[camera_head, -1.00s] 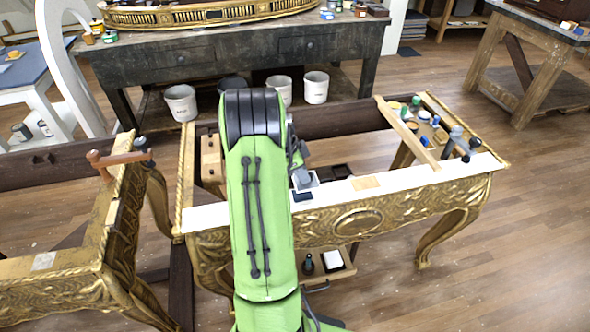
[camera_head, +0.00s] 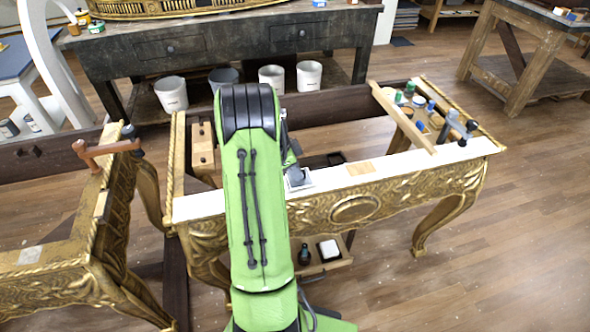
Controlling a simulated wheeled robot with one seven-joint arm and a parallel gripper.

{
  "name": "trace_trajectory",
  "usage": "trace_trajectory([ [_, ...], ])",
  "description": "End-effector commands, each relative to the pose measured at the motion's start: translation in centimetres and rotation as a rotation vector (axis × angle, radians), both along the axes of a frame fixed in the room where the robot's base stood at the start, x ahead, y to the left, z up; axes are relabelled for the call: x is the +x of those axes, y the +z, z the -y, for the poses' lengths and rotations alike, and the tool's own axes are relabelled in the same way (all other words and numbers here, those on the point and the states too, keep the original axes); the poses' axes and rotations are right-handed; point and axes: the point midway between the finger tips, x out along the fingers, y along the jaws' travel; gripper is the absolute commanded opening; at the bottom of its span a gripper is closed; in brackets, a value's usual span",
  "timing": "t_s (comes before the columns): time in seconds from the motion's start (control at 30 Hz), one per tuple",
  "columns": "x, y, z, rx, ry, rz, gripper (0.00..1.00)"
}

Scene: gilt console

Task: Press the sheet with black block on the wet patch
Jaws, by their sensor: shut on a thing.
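My gripper (camera_head: 295,174) is small in view at the right edge of my green arm, over the white top strip of the gilt console (camera_head: 412,161). It is shut on what looks like the dark grey block; the fingers and block are hard to tell apart. A white sheet (camera_head: 305,184) shows under and around the block, at the front edge of the strip. No wet patch shows; the sheet, gripper and arm cover that spot. I cannot tell how firmly the sheet touches the surface.
A tan square (camera_head: 360,168) lies on the strip to the right. A dark open tray (camera_head: 335,159) is behind it. A wooden bar (camera_head: 402,118), jars and clamps (camera_head: 452,124) crowd the right end. A low shelf (camera_head: 323,263) holds a bottle and white pad.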

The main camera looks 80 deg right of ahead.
Motion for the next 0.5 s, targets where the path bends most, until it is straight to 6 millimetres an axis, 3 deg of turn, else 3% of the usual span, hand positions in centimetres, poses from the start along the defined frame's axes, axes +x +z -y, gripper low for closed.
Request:
trace_trajectory([
  [0.5,0.0,-0.63,0.0,0.0,0.0,0.0,0.0],
])
